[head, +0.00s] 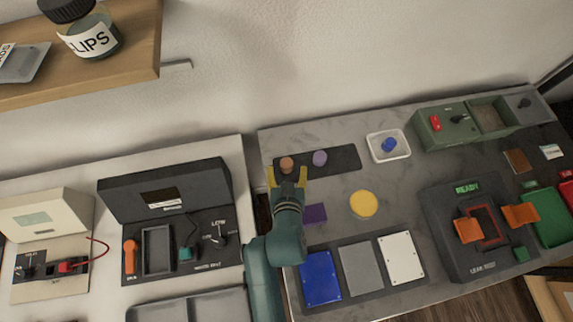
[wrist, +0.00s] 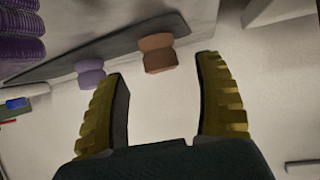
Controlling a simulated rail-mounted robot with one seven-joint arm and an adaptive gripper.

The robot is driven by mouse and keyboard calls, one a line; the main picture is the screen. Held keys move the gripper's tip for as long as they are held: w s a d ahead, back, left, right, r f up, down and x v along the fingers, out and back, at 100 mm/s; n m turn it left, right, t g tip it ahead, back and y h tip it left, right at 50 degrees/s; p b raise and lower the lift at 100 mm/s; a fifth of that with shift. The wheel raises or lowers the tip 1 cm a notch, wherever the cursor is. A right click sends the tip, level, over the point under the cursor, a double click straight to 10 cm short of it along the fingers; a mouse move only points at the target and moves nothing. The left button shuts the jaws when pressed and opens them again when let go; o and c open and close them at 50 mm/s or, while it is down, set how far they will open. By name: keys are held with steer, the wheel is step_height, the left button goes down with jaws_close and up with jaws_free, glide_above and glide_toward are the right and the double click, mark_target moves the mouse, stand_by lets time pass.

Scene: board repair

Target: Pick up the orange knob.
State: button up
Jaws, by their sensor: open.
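The orange knob (head: 287,164) looks brownish orange and stands at the left end of a dark strip (head: 340,160) on the grey worktop. In the wrist view the orange knob (wrist: 157,53) shows just beyond the fingertips, between their lines. My gripper (head: 287,177) has yellow fingers, spread apart and empty, close to the near side of the knob. In the wrist view my gripper (wrist: 161,72) has clear space between its fingers. A purple knob (head: 319,158) stands to the right on the same strip; it also shows left of the orange knob in the wrist view (wrist: 90,72).
A white dish (head: 405,147) holding a blue knob (head: 389,146) lies right of the strip. A yellow disc (head: 363,204) and a purple square (head: 315,214) lie nearer. A dark machine with orange clamps (head: 467,230) stands right. A gap separates the left counter.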

mark_target(286, 166)
steer(key=x, duration=0.3)
steer(key=shift+w+a+b, duration=0.1)
steer(key=shift+w+b, duration=0.2)
steer(key=shift+w, duration=0.1)
steer(key=shift+s, duration=0.1)
steer(key=c, duration=1.1)
steer(key=shift+c, duration=0.2)
